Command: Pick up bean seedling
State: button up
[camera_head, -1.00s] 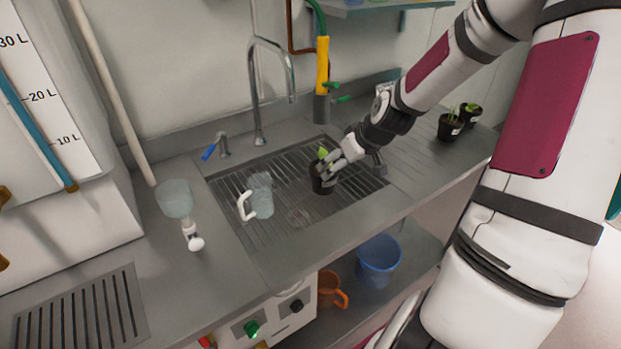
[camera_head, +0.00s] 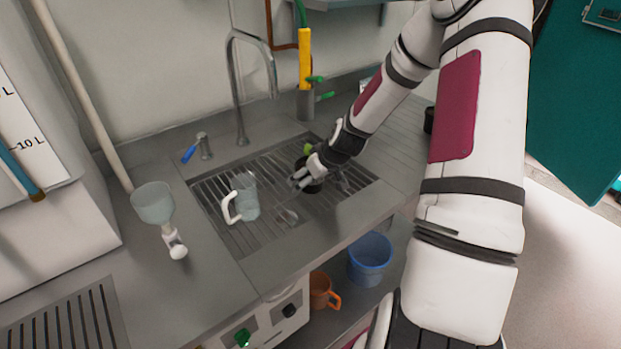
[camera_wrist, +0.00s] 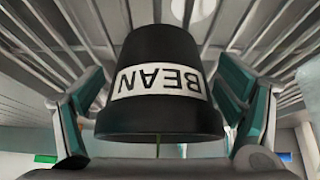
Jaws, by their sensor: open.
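The bean seedling is in a black pot (camera_head: 313,187) on the slatted sink grate, with a bit of green leaf (camera_head: 308,149) showing above it. In the wrist view the pot (camera_wrist: 158,60) fills the middle, and its white label reading BEAN (camera_wrist: 158,81) appears upside down. My gripper (camera_head: 302,181) is at the pot's near side and partly hides it in the head view. In the wrist view my gripper (camera_wrist: 160,118) is open, with one finger on each side of the pot. Small gaps seem to show between fingers and pot.
A clear jug with a white handle (camera_head: 243,197) stands on the grate (camera_head: 225,228) left of the pot. A tall faucet (camera_head: 237,90) rises behind. A funnel-topped item (camera_head: 153,203) stands on the left counter. A blue bucket (camera_head: 370,258) and orange jug (camera_head: 322,291) are below.

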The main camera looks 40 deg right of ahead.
jog(key=shift+c, duration=0.5)
jog(key=c, duration=1.3)
jog(key=shift+c, duration=0.2)
jog(key=shift+r, duration=0.1)
